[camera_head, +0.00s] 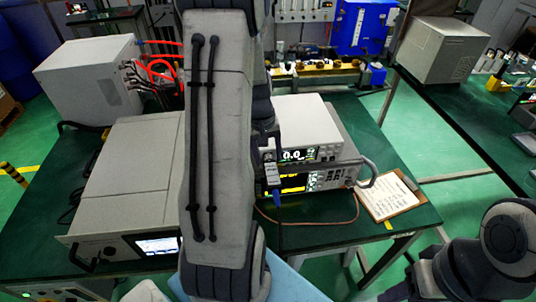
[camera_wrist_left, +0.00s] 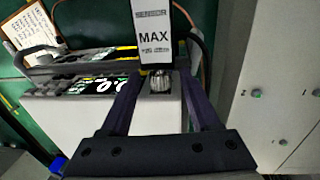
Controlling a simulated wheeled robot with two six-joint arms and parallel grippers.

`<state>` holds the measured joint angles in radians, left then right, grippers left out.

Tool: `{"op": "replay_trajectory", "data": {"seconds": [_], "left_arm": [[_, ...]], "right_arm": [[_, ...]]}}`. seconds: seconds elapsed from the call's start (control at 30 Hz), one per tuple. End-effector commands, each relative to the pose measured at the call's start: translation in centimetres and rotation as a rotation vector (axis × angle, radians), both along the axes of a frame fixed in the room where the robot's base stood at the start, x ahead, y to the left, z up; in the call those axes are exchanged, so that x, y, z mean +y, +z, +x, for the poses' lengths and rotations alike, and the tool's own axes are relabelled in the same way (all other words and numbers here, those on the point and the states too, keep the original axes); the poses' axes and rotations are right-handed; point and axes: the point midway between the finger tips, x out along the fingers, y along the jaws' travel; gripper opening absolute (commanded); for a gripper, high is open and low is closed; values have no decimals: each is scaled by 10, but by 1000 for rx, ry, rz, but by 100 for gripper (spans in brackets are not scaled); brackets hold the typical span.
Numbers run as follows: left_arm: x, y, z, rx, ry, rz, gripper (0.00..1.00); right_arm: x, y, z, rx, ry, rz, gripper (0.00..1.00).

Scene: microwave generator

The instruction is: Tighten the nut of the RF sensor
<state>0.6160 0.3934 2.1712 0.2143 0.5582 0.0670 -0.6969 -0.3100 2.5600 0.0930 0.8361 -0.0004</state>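The RF sensor (camera_head: 271,175) is a pale, labelled block at the front of the stacked instruments, with a blue cable end below it. In the left wrist view the sensor (camera_wrist_left: 153,35) reads "MAX", and its knurled metal nut (camera_wrist_left: 160,81) sticks out toward my gripper. My left gripper (camera_wrist_left: 160,92) is open. Its two dark purple fingers stand either side of the nut, with visible gaps. In the head view my left gripper (camera_head: 270,145) is small and partly hidden by my arm. My right arm shows at the lower right; its gripper is out of view.
The power meter (camera_head: 297,154) with a lit display sits above another instrument (camera_head: 320,182). A large grey generator (camera_head: 125,195) stands left. A clipboard (camera_head: 388,195) lies right on the green table (camera_head: 402,160). An orange cable (camera_head: 330,222) hangs in front.

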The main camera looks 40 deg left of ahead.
Motion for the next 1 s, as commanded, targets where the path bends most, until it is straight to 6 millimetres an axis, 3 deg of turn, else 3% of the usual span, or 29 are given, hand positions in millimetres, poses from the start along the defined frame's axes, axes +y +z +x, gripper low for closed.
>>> {"op": "replay_trajectory", "data": {"seconds": [0.03,0.1,0.17,0.47,0.8,1.0], "left_arm": [[0,0,0,0,0,0,47],[0,0,0,0,0,0,20],[0,0,0,0,0,0,0],[0,2,0,16,-2,12,0],[-4,3,4,155,-10,131,0],[-6,-3,8,290,-9,252,0]], "right_arm": [[0,0,0,0,0,0,50],[0,0,0,0,0,0,50],[0,0,0,0,0,0,50],[0,6,0,0,0,0,50],[0,32,0,0,-2,0,50],[0,24,0,0,-2,0,50]]}}
